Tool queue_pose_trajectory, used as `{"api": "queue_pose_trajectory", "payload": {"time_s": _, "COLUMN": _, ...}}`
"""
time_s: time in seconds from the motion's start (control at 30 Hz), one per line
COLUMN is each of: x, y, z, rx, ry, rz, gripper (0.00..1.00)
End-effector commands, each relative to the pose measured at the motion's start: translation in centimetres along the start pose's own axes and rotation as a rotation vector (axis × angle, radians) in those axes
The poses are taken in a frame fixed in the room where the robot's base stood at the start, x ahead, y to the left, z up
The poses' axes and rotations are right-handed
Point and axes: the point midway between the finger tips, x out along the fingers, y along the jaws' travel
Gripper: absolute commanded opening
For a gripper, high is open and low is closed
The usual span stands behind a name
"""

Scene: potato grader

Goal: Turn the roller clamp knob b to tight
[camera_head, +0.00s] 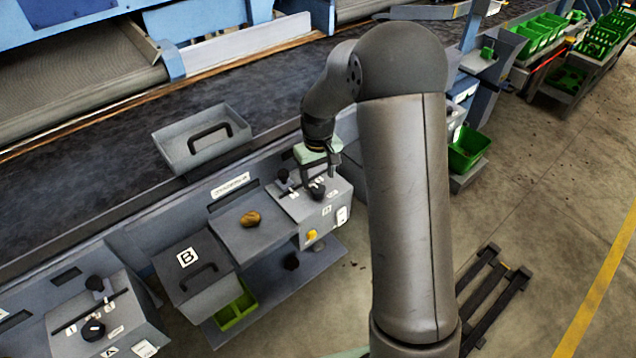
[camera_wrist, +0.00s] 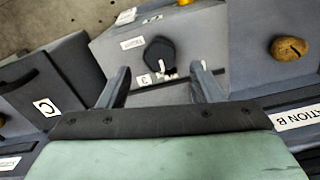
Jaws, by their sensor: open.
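The black roller clamp knob b (camera_wrist: 160,54) sits on the grey control box of station B. In the wrist view it is ahead of my gripper (camera_wrist: 160,70), between the lines of the two open fingers. A white mark shows at its lower edge, near a label reading 3; a longer label lies to its left, too small to read surely. In the head view my gripper (camera_head: 320,176) points down over the box, close above the knob (camera_head: 317,191). The fingers are open, with nothing between them. I cannot tell whether they touch the knob.
A second black knob (camera_head: 283,176) stands left of the clamp knob. A yellow button (camera_head: 312,235) is on the box front. A potato (camera_head: 251,219) lies on the grey shelf beside it. A handled tray (camera_head: 203,140) sits behind; a similar control box (camera_head: 120,318) is lower left.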

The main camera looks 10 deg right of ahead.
Motion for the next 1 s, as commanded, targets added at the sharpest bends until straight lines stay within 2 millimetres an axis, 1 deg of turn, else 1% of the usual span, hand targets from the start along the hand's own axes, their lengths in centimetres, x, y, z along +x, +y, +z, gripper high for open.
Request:
{"api": "queue_pose_trajectory", "payload": {"time_s": 0.03, "x": 0.9, "y": 0.0, "z": 0.1, "rx": 0.0, "ry": -0.004, "rz": -0.001, "gripper": 0.59}}
{"api": "queue_pose_trajectory", "payload": {"time_s": 0.1, "x": 2.0, "y": 0.0, "z": 0.1, "rx": 0.0, "ry": -0.002, "rz": -0.001, "gripper": 0.59}}
{"api": "queue_pose_trajectory", "payload": {"time_s": 0.2, "x": 3.2, "y": 0.0, "z": 0.0, "rx": 0.001, "ry": -0.001, "rz": -0.001, "gripper": 0.59}}
{"api": "queue_pose_trajectory", "payload": {"time_s": 0.3, "x": 3.9, "y": 0.0, "z": 0.0, "rx": 0.001, "ry": -0.001, "rz": 0.0, "gripper": 0.59}}
{"api": "queue_pose_trajectory", "payload": {"time_s": 0.43, "x": 4.3, "y": 0.0, "z": 0.0, "rx": 0.001, "ry": 0.001, "rz": 0.0, "gripper": 0.59}}
{"api": "queue_pose_trajectory", "payload": {"time_s": 0.63, "x": 4.3, "y": 0.0, "z": 0.0, "rx": 0.001, "ry": 0.001, "rz": 0.0, "gripper": 0.59}}
{"api": "queue_pose_trajectory", "payload": {"time_s": 0.67, "x": 4.3, "y": 0.0, "z": 0.0, "rx": 0.001, "ry": 0.001, "rz": 0.0, "gripper": 0.54}}
{"api": "queue_pose_trajectory", "payload": {"time_s": 0.7, "x": 4.3, "y": 0.0, "z": 0.0, "rx": 0.001, "ry": 0.001, "rz": 0.0, "gripper": 0.43}}
{"api": "queue_pose_trajectory", "payload": {"time_s": 0.77, "x": 4.3, "y": 0.0, "z": 0.0, "rx": 0.001, "ry": 0.001, "rz": 0.0, "gripper": 0.26}}
{"api": "queue_pose_trajectory", "payload": {"time_s": 0.8, "x": 4.3, "y": 0.0, "z": 0.0, "rx": 0.001, "ry": 0.001, "rz": 0.0, "gripper": 0.15}}
{"api": "queue_pose_trajectory", "payload": {"time_s": 1.0, "x": 4.3, "y": 0.0, "z": 0.0, "rx": 0.005, "ry": 0.001, "rz": 0.0, "gripper": 0.15}}
